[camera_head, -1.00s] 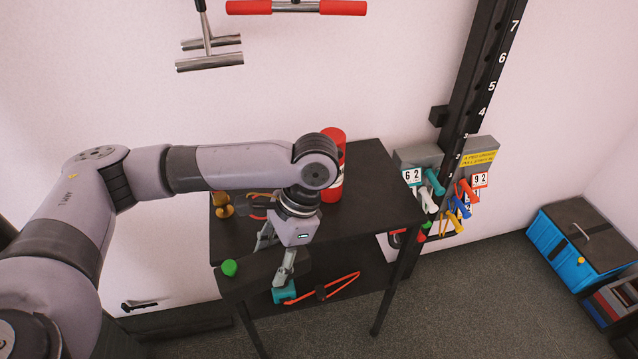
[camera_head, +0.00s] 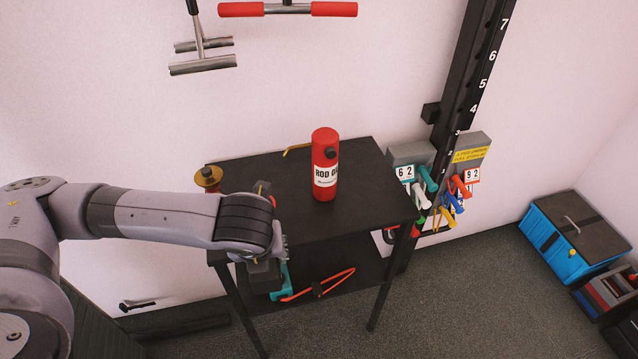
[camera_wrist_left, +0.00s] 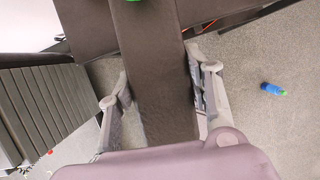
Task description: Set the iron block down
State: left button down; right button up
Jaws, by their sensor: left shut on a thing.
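The iron block (camera_wrist_left: 152,75) is a long dark bar in the left wrist view, running from the top edge down between the fingers. A bit of green shows at its far end. My left gripper (camera_wrist_left: 160,95) is shut on it, one finger along each side. In the head view my left wrist is at the front left corner of the black table (camera_head: 355,215) and hides most of the gripper. A dark shape below the wrist there may be part of the block. Whether the block touches anything is hidden. My right gripper is out of view.
A red bottle (camera_head: 325,185) stands mid-table, a brass spool (camera_head: 208,177) at the back left. A teal and orange tool (camera_head: 322,285) lies on the lower shelf. A numbered black post (camera_head: 465,110) and blue crate (camera_head: 570,235) stand right. The table's right half is clear.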

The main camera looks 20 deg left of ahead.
pick_arm(q)
jog(key=m, duration=0.1)
jog(key=r+m+h, duration=0.1)
jog(key=m, duration=0.1)
jog(key=shift+w, duration=0.1)
jog(key=shift+w+r+t, duration=0.1)
jog(key=shift+w+t, duration=0.2)
jog(key=shift+w, duration=0.05)
jog(key=p, duration=0.2)
send_over(287, 200)
jog(key=s, duration=0.2)
jog(key=shift+w+d, duration=0.1)
jog(key=shift+d, duration=0.2)
jog(key=shift+f+p, duration=0.45)
jog(key=shift+f, duration=1.35)
jog(key=c, duration=0.8)
grip_release()
jog(key=shift+f, duration=0.15)
